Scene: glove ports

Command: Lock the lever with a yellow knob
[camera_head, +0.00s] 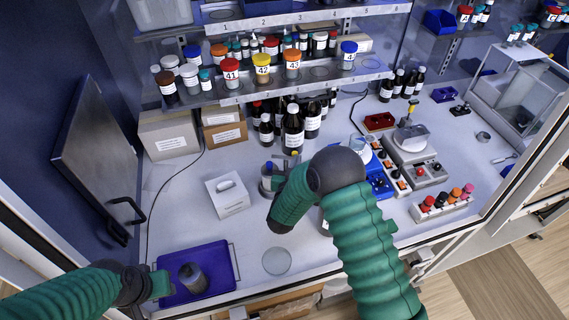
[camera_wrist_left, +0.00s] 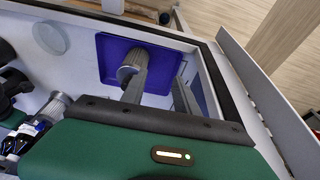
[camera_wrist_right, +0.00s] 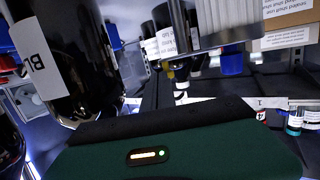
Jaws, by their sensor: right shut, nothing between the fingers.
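A grey device (camera_head: 410,145) stands at the back right of the bench. A small yellowish knob (camera_head: 418,103) shows above it; whether its lever is locked is too small to tell. My right gripper (camera_head: 275,183) is shut and empty over the middle of the bench, in front of the dark bottles and apart from the device. Its fingers are hard to make out in the right wrist view. My left gripper (camera_wrist_left: 160,88) is open and empty by the blue tray (camera_head: 222,255) at the front left. A grey ribbed jar (camera_head: 193,278) stands on that tray, beyond the fingers.
Dark bottles (camera_head: 293,130) stand behind my right gripper, under shelves (camera_head: 300,82) of jars. A white box (camera_head: 228,195) sits to its left. Blue and white switch panels and a rack of coloured caps (camera_head: 442,205) stand right. A glass disc (camera_head: 277,261) lies in front.

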